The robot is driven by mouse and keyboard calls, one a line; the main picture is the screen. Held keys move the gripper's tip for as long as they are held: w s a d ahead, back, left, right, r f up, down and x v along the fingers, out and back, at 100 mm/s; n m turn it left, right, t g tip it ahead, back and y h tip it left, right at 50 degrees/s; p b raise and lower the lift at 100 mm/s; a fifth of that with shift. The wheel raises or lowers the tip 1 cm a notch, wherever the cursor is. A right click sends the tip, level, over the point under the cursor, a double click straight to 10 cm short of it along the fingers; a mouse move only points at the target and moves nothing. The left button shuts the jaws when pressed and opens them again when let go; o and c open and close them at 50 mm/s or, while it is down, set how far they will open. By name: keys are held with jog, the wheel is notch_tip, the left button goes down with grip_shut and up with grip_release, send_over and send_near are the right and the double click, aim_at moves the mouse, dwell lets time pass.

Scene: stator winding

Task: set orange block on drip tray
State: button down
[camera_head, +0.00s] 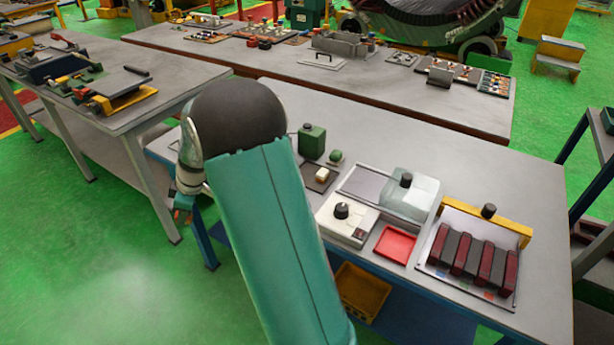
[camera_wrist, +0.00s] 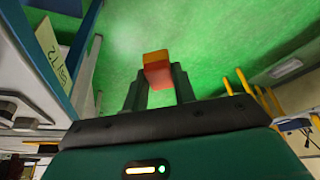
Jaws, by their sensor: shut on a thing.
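My gripper (camera_wrist: 159,80) is shut on the orange block (camera_wrist: 156,62), which sits between its two dark fingers in the wrist view, above the green floor. The block shows a yellow-orange end and a redder face. In the head view my gripper (camera_head: 184,203) hangs low beyond the left edge of the front bench, mostly behind my arm. A shallow red tray (camera_head: 395,245) lies empty on the bench. A small dark tray (camera_head: 318,179) with a cream block on it lies farther back, beside a green can. I cannot tell which one is the drip tray.
The front bench (camera_head: 520,200) also holds a white box with a black knob (camera_head: 346,219), a clear-covered unit (camera_head: 408,193) and a rack of dark red and black bars (camera_head: 472,255). A yellow bin (camera_head: 362,290) sits below. A second bench (camera_head: 110,95) stands at left.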

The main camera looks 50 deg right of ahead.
jog(key=s+d+r+n+g+y, duration=0.1)
jog(key=s+d+r+n+g, duration=0.1)
jog(key=s+d+r+n, duration=0.65)
jog(key=s+d+r+n+g+y, duration=0.1)
jog(key=s+d+r+n+g, duration=0.15)
jog(key=s+d+r, duration=0.6)
send_over(303, 169)
jog(key=s+a, duration=0.3)
jog(key=a, duration=0.1)
jog(key=shift+t, duration=0.25)
notch_tip(303, 169, down, 12)
jog(key=shift+w+a+f, duration=0.15)
jog(key=shift+d+f+h, duration=0.3)
jog(key=shift+d+f, duration=0.1)
jog(key=shift+f, duration=0.05)
jog(key=shift+d+f, duration=0.1)
jog(key=shift+f, duration=1.5)
jog(key=shift+f, duration=0.15)
jog(key=c, duration=1.1)
grip_release()
jog(key=shift+c, duration=0.2)
